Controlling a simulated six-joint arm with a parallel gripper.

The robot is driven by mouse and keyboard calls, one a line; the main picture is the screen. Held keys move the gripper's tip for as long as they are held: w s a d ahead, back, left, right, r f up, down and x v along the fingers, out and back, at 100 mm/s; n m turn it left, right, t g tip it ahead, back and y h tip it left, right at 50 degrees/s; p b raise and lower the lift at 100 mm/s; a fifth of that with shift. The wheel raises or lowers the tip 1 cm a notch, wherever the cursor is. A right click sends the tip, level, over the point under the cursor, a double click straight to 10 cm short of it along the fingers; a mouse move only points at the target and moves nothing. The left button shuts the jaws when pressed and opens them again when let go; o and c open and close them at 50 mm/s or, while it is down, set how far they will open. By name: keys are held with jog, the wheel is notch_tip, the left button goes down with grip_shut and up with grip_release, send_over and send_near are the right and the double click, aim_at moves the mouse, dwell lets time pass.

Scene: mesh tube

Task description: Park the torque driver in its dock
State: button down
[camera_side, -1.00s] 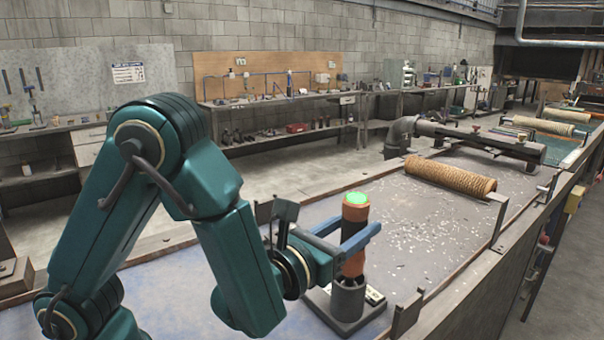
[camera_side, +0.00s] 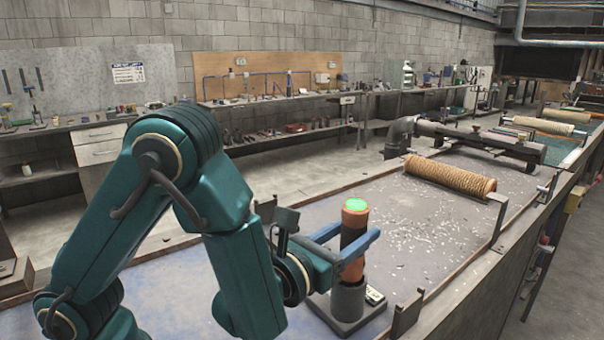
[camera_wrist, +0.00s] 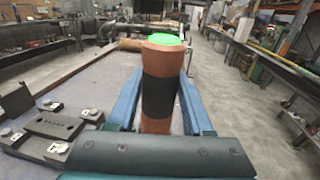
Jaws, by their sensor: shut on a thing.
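The torque driver (camera_side: 353,238) is an orange-brown cylinder with a black band and a bright green top. It stands about upright above the dock (camera_side: 347,301), a dark grey cup on a flat base plate. Its lower end meets the mouth of the cup; how deep it sits inside is hidden. My gripper (camera_side: 356,234) has its blue fingers shut on the driver's banded middle. In the wrist view the driver (camera_wrist: 162,88) stands between the two blue fingers (camera_wrist: 158,105), and the dock cannot be made out.
A ribbed tan roll (camera_side: 450,176) lies farther along the bench behind the dock. A dark bracket (camera_side: 408,313) stands at the bench's near edge, right of the dock. A dark bolted block (camera_wrist: 62,128) shows at the lower left of the wrist view.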

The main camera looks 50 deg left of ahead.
jog(key=shift+f, duration=1.05)
dwell(0.9)
jog(key=shift+c, duration=1.1)
grip_release()
jog(key=shift+f, duration=0.1)
jog(key=shift+s, duration=0.1)
